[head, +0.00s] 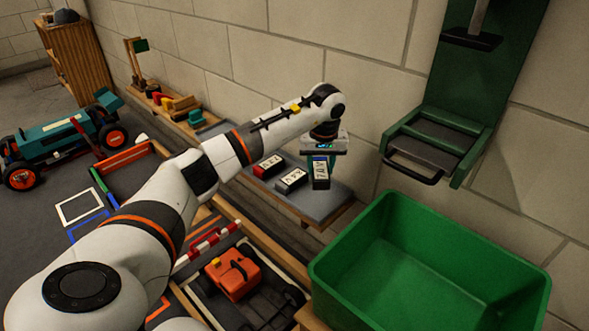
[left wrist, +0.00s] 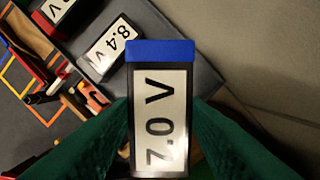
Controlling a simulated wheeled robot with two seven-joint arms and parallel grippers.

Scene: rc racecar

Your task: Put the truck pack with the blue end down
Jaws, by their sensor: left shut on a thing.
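My left gripper (head: 320,160) is shut on the truck pack with the blue end (head: 320,175). This is a black pack with a white label reading 7.0 V. In the left wrist view the pack (left wrist: 160,115) lies between two green fingers, with its blue end (left wrist: 161,51) pointing to the top of the picture. In the head view it is over the right part of a grey shelf (head: 335,192); I cannot tell whether it touches it. My right gripper is out of view.
A red-ended pack (head: 268,166) and a pack labelled 8.4 V (left wrist: 112,47) lie to the left on the shelf. A green bin (head: 430,290) stands at the front right. A green wall rack (head: 440,140) hangs above it. A teal racecar (head: 65,140) is at far left.

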